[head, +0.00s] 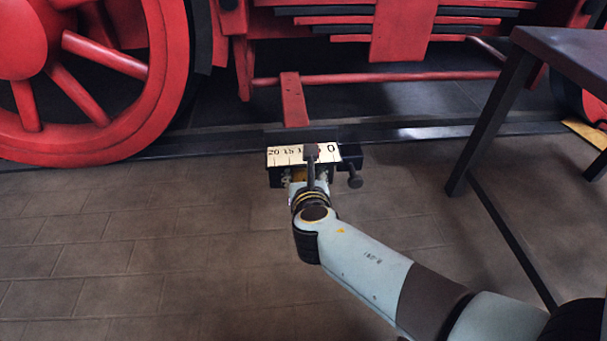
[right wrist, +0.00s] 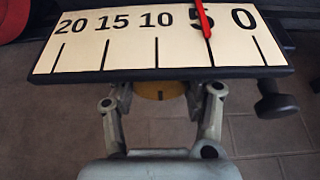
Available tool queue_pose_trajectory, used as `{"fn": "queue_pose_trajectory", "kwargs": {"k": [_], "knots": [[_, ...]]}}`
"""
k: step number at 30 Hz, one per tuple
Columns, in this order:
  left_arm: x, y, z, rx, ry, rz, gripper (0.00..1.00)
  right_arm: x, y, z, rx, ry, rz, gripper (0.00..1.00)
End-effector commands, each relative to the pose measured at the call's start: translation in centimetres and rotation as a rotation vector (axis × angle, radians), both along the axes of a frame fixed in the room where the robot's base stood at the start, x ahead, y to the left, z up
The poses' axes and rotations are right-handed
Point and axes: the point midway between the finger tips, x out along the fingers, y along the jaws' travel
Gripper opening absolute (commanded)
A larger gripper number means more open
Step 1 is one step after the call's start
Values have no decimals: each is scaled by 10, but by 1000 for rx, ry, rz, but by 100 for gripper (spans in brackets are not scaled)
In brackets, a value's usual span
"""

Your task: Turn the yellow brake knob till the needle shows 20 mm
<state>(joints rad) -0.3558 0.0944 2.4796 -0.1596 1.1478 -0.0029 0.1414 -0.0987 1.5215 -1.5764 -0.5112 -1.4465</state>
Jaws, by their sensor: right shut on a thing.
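The yellow brake knob (right wrist: 160,90) shows in the right wrist view under the front edge of the scale plate, mostly hidden by the plate and my gripper. My right gripper (right wrist: 163,95) is shut on the knob, one finger on each side. The white scale plate (right wrist: 120,45) is marked 20, 15, 10, 5, 0 from left to right. The red needle (right wrist: 204,18) lies over the 5, its tip by the 5 line. In the head view the scale plate (head: 287,156) is partly covered by my right wrist. My left gripper is not in view.
A black side screw (head: 355,181) sticks out right of the scale. A red wheel (head: 85,80) stands at the left, with the rail (head: 420,131) behind the scale. A dark table (head: 570,55) stands at the right. The paved floor (head: 130,250) at front left is clear.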

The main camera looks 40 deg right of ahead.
Motion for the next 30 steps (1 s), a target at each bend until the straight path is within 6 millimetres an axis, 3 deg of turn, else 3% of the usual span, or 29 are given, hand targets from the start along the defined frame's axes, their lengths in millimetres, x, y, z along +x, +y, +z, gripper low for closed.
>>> {"fn": "queue_pose_trajectory", "kwargs": {"k": [3,14,30], "knots": [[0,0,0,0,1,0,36,0,0,0,0,0,0,15],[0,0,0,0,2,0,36,0,0,0,65,-40,1,15],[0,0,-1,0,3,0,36,-1,0,-1,450,-273,4,15]]}}
